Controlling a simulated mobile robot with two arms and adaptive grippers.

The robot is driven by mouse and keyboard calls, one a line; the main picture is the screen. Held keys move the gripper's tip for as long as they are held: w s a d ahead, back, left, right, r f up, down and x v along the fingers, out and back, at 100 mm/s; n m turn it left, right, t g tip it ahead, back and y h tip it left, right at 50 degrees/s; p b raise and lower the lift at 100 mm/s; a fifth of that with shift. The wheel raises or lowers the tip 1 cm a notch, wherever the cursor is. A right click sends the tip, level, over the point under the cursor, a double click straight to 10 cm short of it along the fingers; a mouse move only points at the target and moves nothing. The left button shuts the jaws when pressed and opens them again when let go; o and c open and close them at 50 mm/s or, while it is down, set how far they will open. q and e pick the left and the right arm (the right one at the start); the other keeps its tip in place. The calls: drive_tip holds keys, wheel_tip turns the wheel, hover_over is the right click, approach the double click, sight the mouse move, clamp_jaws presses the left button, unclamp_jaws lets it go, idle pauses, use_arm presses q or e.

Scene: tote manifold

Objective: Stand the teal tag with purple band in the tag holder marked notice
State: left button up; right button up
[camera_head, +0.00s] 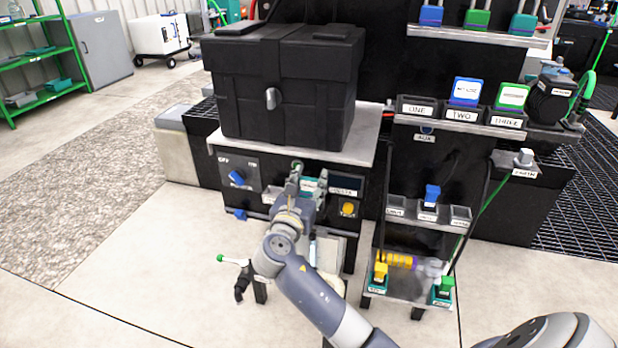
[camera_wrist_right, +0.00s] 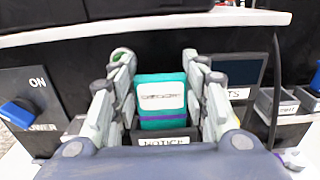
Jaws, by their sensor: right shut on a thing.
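The teal tag with purple band (camera_wrist_right: 160,100) is upright between the fingers of my right gripper (camera_wrist_right: 160,95). It has a white label with small dark print. The holder marked notice (camera_wrist_right: 165,135) is a dark box with a white label, directly below and around the tag's lower end. The tag's bottom edge is hidden behind the holder's front, so I cannot tell how deep it sits. In the head view my right gripper (camera_head: 308,184) is at the front panel under the black case, with a bit of the teal tag (camera_head: 309,185) showing. My left gripper is not in view.
A blue power knob (camera_head: 237,178) is left of the gripper, and a yellow button (camera_head: 348,208) with a dark display is right of it. The black case (camera_head: 285,85) sits on a ledge above. A rack at right carries labelled holders (camera_head: 460,213) and a blue tag (camera_head: 432,194).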

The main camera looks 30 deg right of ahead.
drive_tip(key=shift+f, duration=0.2)
drive_tip(key=o, duration=1)
drive_tip(key=shift+o, duration=0.2)
drive_tip(key=v, duration=1.2)
